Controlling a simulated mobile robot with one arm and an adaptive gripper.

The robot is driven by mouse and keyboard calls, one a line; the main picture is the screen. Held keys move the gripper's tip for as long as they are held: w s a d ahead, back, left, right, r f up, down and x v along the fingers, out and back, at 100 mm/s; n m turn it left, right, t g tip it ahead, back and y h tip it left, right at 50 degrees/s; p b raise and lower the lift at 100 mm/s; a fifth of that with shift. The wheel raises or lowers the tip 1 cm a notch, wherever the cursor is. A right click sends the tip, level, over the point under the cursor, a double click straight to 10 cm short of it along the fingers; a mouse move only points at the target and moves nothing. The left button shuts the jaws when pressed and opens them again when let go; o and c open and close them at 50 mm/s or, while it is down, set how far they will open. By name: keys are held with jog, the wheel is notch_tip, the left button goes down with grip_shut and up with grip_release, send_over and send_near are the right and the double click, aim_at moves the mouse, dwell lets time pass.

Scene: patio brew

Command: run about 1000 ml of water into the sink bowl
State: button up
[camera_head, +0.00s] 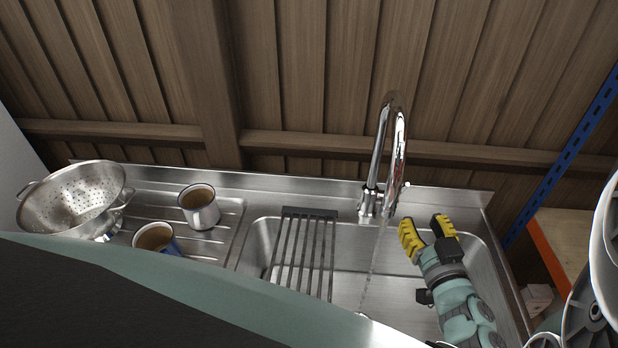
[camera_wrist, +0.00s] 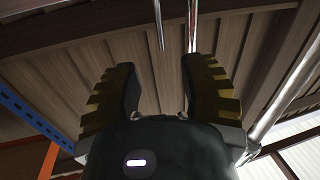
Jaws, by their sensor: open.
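The chrome tap (camera_head: 374,165) stands at the back rim of the sink, its tall neck arching over the sink bowl (camera_head: 398,292). A small lever (camera_head: 404,185) shows at the tap's right side. A thin clear streak (camera_head: 368,275), which looks like running water, drops from the tap into the bowl. The water level is hard to tell. My gripper (camera_head: 428,236), with yellow ribbed fingers, is open and empty over the bowl's right side, right of the tap and apart from it. In the wrist view a slim chrome pipe (camera_wrist: 191,25) shows beyond the spread fingers.
A slatted rack (camera_head: 305,255) lies across the bowl's left part. A colander (camera_head: 75,195) and two enamel mugs, one white (camera_head: 201,214) and one with blue (camera_head: 157,240), stand on the drainboard at left. A plank wall closes the back. A blue post (camera_head: 575,145) stands at right.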

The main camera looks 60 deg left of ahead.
aim_at(403, 191)
jog(key=b+x, duration=0.2)
jog(key=x, duration=0.9)
jog(key=shift+s+f, duration=0.1)
jog(key=shift+s, duration=0.05)
grip_shut()
